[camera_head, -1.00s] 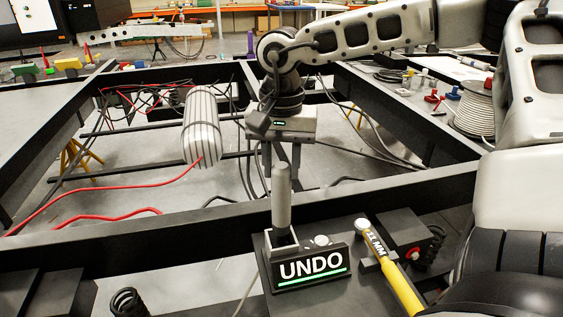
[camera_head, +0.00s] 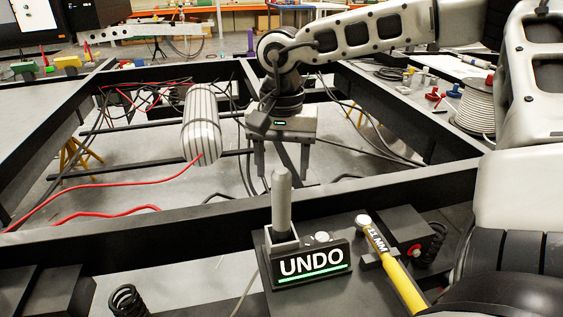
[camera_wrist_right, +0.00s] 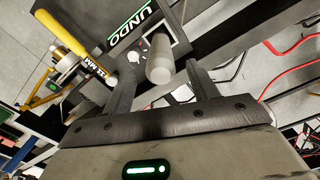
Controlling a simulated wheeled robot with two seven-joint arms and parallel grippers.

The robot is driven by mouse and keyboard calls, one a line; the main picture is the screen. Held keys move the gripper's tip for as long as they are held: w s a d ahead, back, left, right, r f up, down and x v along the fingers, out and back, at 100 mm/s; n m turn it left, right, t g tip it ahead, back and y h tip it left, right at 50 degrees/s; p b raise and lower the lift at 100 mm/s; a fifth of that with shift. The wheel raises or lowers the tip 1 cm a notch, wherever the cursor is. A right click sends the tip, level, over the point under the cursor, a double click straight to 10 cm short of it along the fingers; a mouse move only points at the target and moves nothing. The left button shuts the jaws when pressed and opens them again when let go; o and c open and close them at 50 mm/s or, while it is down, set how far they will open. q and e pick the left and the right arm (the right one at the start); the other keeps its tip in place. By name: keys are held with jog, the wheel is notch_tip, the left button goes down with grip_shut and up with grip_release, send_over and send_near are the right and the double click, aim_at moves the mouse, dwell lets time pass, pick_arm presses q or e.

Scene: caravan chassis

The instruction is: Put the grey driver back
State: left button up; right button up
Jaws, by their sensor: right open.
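The grey driver (camera_head: 281,200) stands upright in the square socket of a black holder (camera_head: 311,283) marked UNDO, with a green stripe under the word. Its lower end is hidden inside the socket. My right gripper (camera_head: 282,172) is open just above and behind it, fingers pointing down, one on each side of the driver's top end. In the right wrist view the driver's rounded end (camera_wrist_right: 160,70) shows between the two spread fingers, with visible gaps. My left gripper is not in view.
A yellow-handled tool (camera_head: 398,280) marked 11 MM rests right of the holder. A black chassis beam (camera_head: 150,235) runs behind the holder. A striped grey cylinder (camera_head: 201,125) and loose red and black cables are left of my right gripper. A cable spool (camera_head: 476,108) stands at right.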

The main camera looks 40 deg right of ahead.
notch_tip(320, 180, up, 16)
jog(key=p, duration=0.1)
jog(key=shift+w, duration=0.15)
jog(key=shift+d, duration=0.1)
dwell(0.5)
